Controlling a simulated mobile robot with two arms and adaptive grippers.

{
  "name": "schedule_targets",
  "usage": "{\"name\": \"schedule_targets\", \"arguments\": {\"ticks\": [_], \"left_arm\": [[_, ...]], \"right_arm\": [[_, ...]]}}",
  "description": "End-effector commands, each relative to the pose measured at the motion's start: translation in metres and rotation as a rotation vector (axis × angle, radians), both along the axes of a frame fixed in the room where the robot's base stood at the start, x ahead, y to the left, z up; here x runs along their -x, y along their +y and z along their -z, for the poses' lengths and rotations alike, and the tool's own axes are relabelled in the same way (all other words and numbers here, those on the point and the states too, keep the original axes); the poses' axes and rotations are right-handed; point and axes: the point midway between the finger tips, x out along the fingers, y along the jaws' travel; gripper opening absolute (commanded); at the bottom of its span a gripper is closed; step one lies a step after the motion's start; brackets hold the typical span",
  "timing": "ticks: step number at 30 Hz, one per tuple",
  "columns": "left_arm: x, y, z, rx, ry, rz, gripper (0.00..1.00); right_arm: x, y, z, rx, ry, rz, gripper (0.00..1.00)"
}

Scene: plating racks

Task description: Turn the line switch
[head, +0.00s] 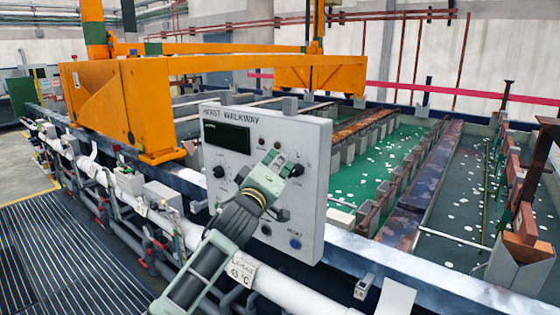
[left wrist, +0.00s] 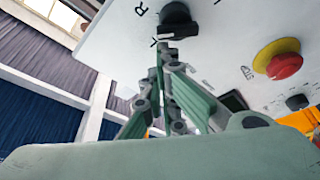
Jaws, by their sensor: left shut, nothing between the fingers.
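A white control panel (head: 318,150) headed "HOIST WALKWAY" stands in the middle of the head view. My left gripper (head: 284,162) is shut and empty in front of the panel, close beside a black rotary knob (head: 297,170) at its right side. In the left wrist view, the shut fingertips (left wrist: 164,46) are just below a black knob (left wrist: 175,18) with lettering around it; whether they touch cannot be told. The labels are too small or cut off to tell which knob is the line switch. My left arm hides part of the panel. My right gripper is not in view.
The panel also carries another black knob (head: 219,171), a dark display (head: 227,137) and a blue button (head: 295,243). A red button on a yellow collar (left wrist: 280,64) shows in the wrist view. White pipes (head: 290,290) run below; green tanks (head: 380,165) lie behind.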

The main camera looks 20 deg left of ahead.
Motion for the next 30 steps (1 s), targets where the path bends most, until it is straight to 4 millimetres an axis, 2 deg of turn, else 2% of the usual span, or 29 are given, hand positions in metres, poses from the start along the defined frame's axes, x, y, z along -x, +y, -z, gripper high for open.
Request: {"name": "schedule_targets", "arguments": {"ticks": [8,18,30], "left_arm": [[0.004,-0.012,0.007,-0.128,-0.048,0.002,0.00],[0.007,-0.022,0.007,-0.380,-0.133,0.003,0.00],[0.007,-0.023,0.010,-0.402,-0.136,0.005,0.00]], "right_arm": [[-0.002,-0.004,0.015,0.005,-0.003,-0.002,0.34],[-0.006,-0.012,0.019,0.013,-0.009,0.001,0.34],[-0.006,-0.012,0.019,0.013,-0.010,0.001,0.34]]}}
